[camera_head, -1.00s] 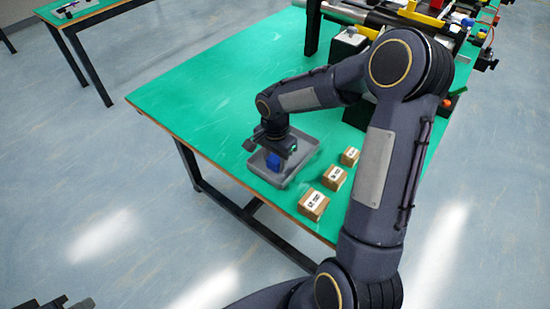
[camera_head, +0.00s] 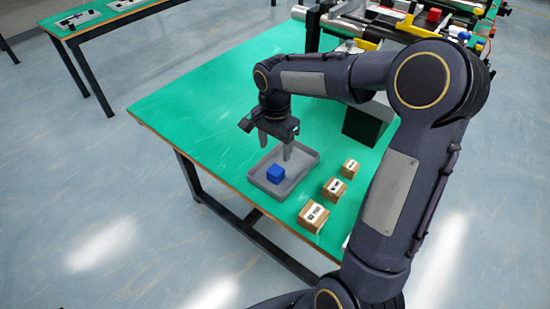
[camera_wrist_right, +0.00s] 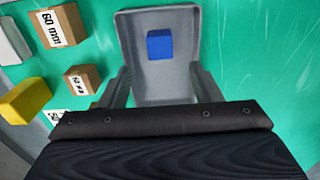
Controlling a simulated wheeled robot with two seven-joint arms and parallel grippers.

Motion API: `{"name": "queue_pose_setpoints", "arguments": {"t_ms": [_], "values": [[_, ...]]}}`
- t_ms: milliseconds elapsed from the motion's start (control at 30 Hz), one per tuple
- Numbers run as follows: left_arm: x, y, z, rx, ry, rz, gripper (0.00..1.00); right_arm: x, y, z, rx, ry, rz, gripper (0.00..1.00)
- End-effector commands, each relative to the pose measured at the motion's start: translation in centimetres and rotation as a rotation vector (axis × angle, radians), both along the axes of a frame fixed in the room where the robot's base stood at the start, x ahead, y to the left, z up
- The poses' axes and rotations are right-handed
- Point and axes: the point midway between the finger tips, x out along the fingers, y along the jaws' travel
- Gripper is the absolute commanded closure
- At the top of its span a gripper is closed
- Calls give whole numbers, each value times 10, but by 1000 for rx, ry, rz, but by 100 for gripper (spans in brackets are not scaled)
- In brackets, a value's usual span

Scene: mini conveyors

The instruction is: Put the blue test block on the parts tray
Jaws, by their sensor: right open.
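The blue test block (camera_head: 275,174) rests inside the grey parts tray (camera_head: 300,171), on its floor towards the near left. The block (camera_wrist_right: 159,44) and the tray (camera_wrist_right: 185,88) also show in the right wrist view, with the block near the tray's far end there. My right gripper (camera_head: 275,148) is open and empty above the tray, its two fingers spread and clear of the block. Its fingers also show in the wrist view on either side of the tray's near part. My left gripper is not recognisable in the head view.
Several cardboard boxes with printed labels, one of them here (camera_head: 313,217), stand in a row right of the tray. A yellow block (camera_wrist_right: 25,101) shows at the wrist view's left. A dark box (camera_head: 368,124) stands behind. The green table (camera_head: 200,103) is bare left of the tray.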

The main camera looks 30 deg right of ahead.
Motion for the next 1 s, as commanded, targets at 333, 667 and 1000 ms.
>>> {"name": "queue_pose_setpoints", "arguments": {"t_ms": [333, 667, 1000], "values": [[0, 0, 1, 0, 0, 0, 100, -31, 2, 41, 28, -59, 127, 42], [0, 0, 1, 0, 0, 0, 100, -167, 35, 65, 88, -402, 710, 42], [0, 0, 1, 0, 0, 0, 100, -218, 64, 47, 47, -623, 992, 42]]}}
